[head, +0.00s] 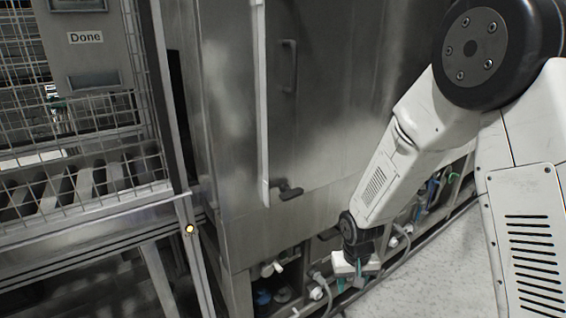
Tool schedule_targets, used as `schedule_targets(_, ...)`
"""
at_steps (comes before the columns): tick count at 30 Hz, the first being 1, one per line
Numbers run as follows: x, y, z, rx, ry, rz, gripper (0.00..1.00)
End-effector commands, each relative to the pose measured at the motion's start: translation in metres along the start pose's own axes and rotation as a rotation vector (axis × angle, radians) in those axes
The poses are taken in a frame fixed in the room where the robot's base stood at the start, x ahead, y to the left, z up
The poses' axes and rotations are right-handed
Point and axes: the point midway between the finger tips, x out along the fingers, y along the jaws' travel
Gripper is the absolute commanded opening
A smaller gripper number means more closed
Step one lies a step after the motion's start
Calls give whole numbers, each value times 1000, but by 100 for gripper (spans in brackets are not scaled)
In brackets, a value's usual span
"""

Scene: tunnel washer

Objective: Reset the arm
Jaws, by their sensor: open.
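My arm reaches in from the right of the head view, with its forearm slanting down and to the left. My gripper (355,268) hangs at the arm's lower end, in front of the lower pipes of the washer. Its jaws are open, small in the picture, and I see nothing held between them. The steel tunnel washer (225,130) stands behind it.
A wire-mesh cage (75,130) with a "Done" sign (85,38) and a roller conveyor (90,190) stands at left. Pale floor (430,275) is clear at lower right.

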Motion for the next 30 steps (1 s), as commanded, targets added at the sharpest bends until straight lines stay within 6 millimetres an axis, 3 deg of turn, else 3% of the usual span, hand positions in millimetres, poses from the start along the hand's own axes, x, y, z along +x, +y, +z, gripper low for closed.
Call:
schedule_targets(1,-26,8,12,-7,-23,7,41)
schedule_targets(6,-97,30,61,-33,-119,19,41)
schedule_targets(15,-199,58,155,-53,-211,0,41)
schedule_targets(24,-263,73,234,-15,-141,-30,41)
schedule_targets(30,-288,79,253,23,9,-34,41)
